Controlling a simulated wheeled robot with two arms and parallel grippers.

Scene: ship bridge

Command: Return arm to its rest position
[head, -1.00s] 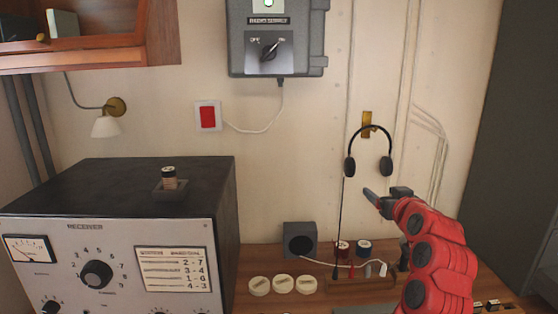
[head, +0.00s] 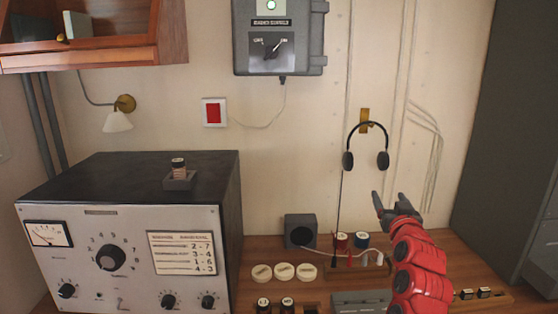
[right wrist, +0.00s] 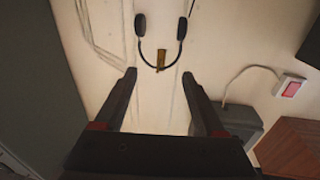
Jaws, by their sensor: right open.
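My right arm is red and comes up from the bottom right of the head view. Its dark gripper (head: 388,203) is open and empty, raised above the desk and below the headphones in the picture. In the right wrist view the two fingers (right wrist: 163,103) are spread with nothing between them. The black headphones (head: 366,147) hang on a brass hook (head: 364,120) on the wall; they also show in the right wrist view (right wrist: 160,48), apart from the fingers. My left gripper is in no view.
The receiver (head: 130,250) stands at the left with a small holder (head: 178,183) on top. The wooden desk (head: 450,252) carries a small speaker (head: 300,231), white discs (head: 285,271) and coloured spools (head: 341,241). A grey switch box (head: 278,45) hangs on the wall. A dark cabinet (head: 510,130) stands right.

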